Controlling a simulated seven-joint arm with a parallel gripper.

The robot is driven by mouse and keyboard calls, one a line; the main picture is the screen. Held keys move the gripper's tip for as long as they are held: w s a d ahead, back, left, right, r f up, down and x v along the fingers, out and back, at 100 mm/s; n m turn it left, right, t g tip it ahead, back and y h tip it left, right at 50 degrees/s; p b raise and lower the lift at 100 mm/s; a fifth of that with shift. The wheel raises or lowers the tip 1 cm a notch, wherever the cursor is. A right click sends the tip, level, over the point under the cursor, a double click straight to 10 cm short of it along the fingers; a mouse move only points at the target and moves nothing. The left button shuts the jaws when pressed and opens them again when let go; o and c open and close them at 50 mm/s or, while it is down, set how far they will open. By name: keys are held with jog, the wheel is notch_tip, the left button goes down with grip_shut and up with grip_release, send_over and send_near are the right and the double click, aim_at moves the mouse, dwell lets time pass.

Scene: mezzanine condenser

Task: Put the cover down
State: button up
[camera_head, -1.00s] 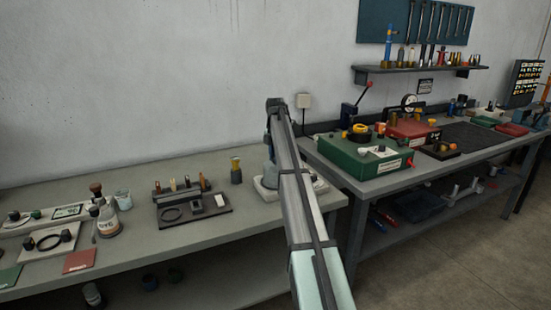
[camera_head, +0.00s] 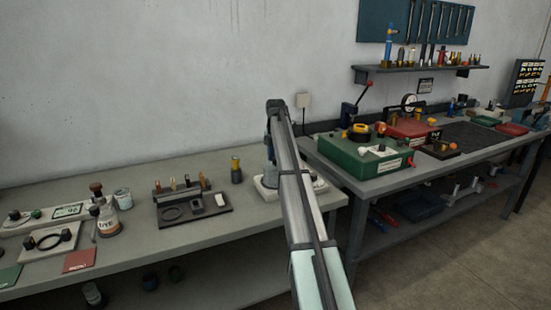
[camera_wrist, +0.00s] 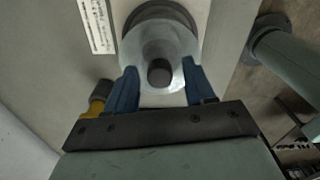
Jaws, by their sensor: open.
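The cover (camera_wrist: 163,45) is a clear dome with a dark round knob on top. In the wrist view it is over a dark round seat on a pale base plate (camera_wrist: 222,22); I cannot tell its exact contact with the seat. My gripper (camera_wrist: 159,70) is open, with its blue fingers on either side of the cover near the knob. In the head view the base plate (camera_head: 262,188) is at the right end of the near bench, and my arm hides much of the cover and gripper.
A black tray (camera_head: 205,220) with small parts lies further left. A green box (camera_head: 365,160) is on the right bench. The front of the near bench has some free room.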

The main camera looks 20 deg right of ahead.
notch_tip(320, 180, up, 12)
jog(key=shift+r, duration=0.15)
dwell(0.4)
